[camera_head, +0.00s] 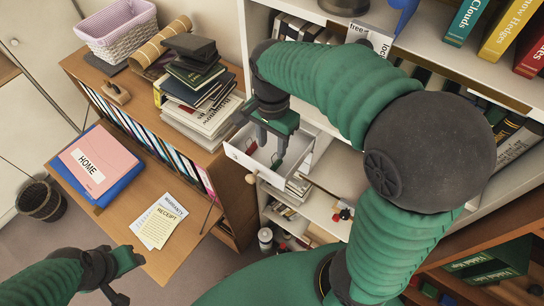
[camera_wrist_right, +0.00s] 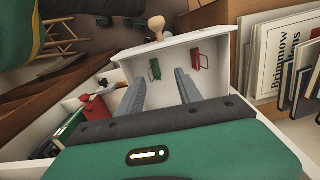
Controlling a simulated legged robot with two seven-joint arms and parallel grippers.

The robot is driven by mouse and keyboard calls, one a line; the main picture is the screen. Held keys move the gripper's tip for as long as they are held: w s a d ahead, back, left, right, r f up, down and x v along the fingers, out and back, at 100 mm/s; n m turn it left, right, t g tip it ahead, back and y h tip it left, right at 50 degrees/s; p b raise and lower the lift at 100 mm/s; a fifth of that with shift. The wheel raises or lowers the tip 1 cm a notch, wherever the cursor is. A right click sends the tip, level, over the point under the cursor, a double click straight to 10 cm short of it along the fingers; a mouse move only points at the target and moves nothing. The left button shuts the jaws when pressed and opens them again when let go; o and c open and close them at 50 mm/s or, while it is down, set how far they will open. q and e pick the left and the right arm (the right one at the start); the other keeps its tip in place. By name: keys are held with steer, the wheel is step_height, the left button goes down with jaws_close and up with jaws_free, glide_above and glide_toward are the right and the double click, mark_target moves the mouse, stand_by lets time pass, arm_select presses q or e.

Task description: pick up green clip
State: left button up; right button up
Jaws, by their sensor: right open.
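The green clip (camera_wrist_right: 155,70) lies in the open white drawer (camera_wrist_right: 228,45), near the drawer's inner front side in the right wrist view. A red clip (camera_wrist_right: 200,62) lies to its right. My right gripper (camera_wrist_right: 160,78) is open and empty, its two grey fingers reaching into the drawer with the green clip seen between their tips. In the head view my right gripper (camera_head: 271,142) points down over the drawer (camera_head: 243,153); the green clip is not clearly visible there. My left gripper (camera_head: 122,278) is at the lower left, away from the drawer; its jaws are unclear.
The drawer sticks out of a white shelf unit (camera_head: 325,172), beside a wooden bureau (camera_head: 223,172) with a book stack (camera_head: 197,92). A round knob (camera_wrist_right: 156,27) stands on the drawer front. Papers (camera_head: 158,222) lie on the lowered desk flap.

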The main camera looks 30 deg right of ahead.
mark_target(275, 158)
steer(key=f, duration=0.2)
steer(key=f+p, duration=0.1)
steer(key=f, duration=0.1)
steer(key=s+d+f, duration=0.1)
steer(key=f, duration=0.1)
steer(key=shift+p, duration=0.4)
steer(key=shift+w+a+f, duration=0.1)
steer(key=shift+w+a, duration=0.05)
steer(key=shift+w, duration=0.05)
steer(key=shift+c, duration=0.3)
steer(key=c, duration=0.5)
steer(key=shift+s, duration=0.1)
jaws_close()
steer(key=shift+d, duration=0.2)
